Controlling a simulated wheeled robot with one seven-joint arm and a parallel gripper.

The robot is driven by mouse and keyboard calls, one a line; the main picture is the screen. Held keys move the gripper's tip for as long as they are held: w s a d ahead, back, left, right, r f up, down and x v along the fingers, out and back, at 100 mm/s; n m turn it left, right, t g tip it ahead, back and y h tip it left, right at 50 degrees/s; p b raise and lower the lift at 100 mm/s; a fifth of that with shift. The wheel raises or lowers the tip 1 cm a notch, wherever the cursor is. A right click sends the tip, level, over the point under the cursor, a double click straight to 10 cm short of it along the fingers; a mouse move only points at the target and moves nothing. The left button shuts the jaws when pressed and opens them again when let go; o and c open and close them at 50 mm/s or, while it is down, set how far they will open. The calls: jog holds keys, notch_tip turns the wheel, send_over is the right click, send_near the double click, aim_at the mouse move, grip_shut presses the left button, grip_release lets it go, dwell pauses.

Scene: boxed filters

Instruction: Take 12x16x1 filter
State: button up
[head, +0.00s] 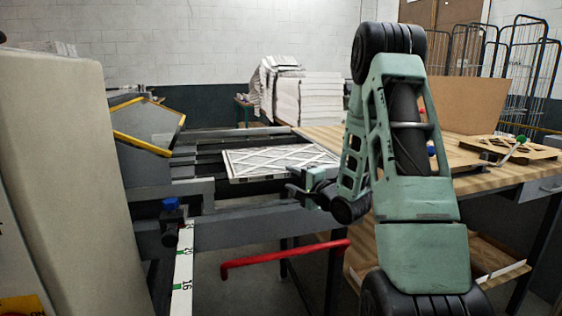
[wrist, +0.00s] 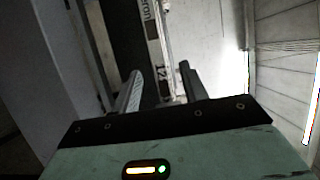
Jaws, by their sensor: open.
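A flat white filter (head: 280,160) with a diamond lattice face lies on the dark machine bed in the head view. In the wrist view its narrow printed side (wrist: 153,35) shows as a pale strip with partly readable lettering and a "12". My gripper (head: 293,188) is at the filter's near edge, towards its right half. In the wrist view my gripper (wrist: 162,84) is open, with one finger to each side of the end of the printed strip. I cannot tell whether either finger touches the filter. The filter's far side is hidden in the wrist view.
A grey machine rail (head: 245,226) runs in front of the filter. A wooden-topped table (head: 470,185) stands to the right, holding a cardboard piece (head: 510,150). A red bar (head: 285,256) juts out below. A yellow-edged panel (head: 148,124) stands left. White stacks (head: 305,98) are behind.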

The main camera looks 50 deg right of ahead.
aim_at(284, 175)
jog(key=w, duration=0.5)
jog(key=shift+d+p, duration=0.3)
jog(key=shift+p, duration=0.1)
jog(key=shift+s, duration=0.1)
grip_shut()
